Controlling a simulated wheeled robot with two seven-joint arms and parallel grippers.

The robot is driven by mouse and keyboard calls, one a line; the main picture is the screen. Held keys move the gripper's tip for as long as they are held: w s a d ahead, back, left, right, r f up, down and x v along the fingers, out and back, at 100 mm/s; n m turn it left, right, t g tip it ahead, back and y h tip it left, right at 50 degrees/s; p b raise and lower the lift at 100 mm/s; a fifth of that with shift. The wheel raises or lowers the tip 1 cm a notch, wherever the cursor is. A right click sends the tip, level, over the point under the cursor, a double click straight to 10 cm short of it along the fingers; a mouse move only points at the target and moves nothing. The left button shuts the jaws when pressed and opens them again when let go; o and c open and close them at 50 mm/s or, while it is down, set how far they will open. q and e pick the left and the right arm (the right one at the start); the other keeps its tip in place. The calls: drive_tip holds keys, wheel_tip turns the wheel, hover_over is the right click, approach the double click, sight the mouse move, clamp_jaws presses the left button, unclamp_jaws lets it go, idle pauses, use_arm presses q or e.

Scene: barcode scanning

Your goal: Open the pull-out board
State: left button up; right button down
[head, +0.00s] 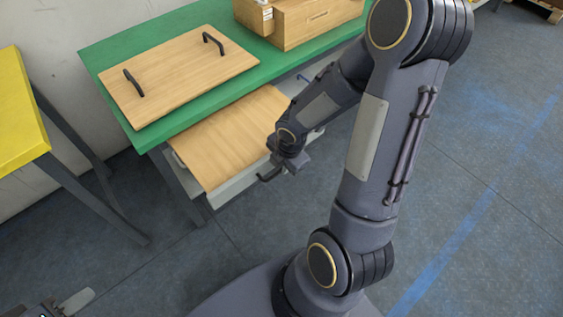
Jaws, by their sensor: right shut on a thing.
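The pull-out board (225,137) is a light wooden panel with a pale grey front, under the green table (165,85). It sticks out well past the table's front edge. My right gripper (276,172) is at the front of the board, shut on its dark handle (267,178). My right wrist and forearm cover part of the board's right side and front. My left gripper (76,302) shows only in part at the bottom left corner, apart from the table. Whether it is open or shut is unclear.
A wooden tray (180,75) with two black handles lies on the green table. A wooden box (300,22) stands at its far end. A yellow table (18,110) is at the left. Grey floor with blue lines is open in front and to the right.

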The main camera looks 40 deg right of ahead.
drive_tip(key=c, duration=1.5)
unclamp_jaws()
drive_tip(key=r+p, duration=0.1)
drive_tip(key=r, duration=0.1)
drive_tip(key=s+r+p, duration=0.1)
drive_tip(key=r, duration=0.2)
drive_tip(key=r+p, duration=0.1)
drive_tip(key=r, duration=0.1)
drive_tip(key=shift+s+r+p, duration=0.2)
drive_tip(key=shift+r+p, duration=0.15)
drive_tip(key=shift+p, duration=0.05)
drive_tip(key=shift+d, duration=0.1)
drive_tip(key=s+a+r+m+t+y+p, duration=0.1)
drive_tip(key=s+a+r+m+p, duration=0.1)
drive_tip(key=r+m, duration=0.5)
drive_tip(key=s+a+r+m+t+y+p, duration=0.1)
drive_tip(key=s+a+r+m+p, duration=0.2)
drive_tip(key=r+m, duration=0.4)
drive_tip(key=s+a+r+m+t+y+p, duration=0.1)
drive_tip(key=s+a+r+m+p, duration=0.2)
drive_tip(key=r, duration=0.8)
drive_tip(key=shift+s+a+r+m+y+p, duration=0.15)
drive_tip(key=shift+s+m+p, duration=0.35)
drive_tip(key=shift+s+m, duration=0.35)
drive_tip(key=shift+s+a+f+m+y+p, duration=0.15)
drive_tip(key=shift+s+m+p, duration=0.4)
drive_tip(key=shift+m, duration=0.5)
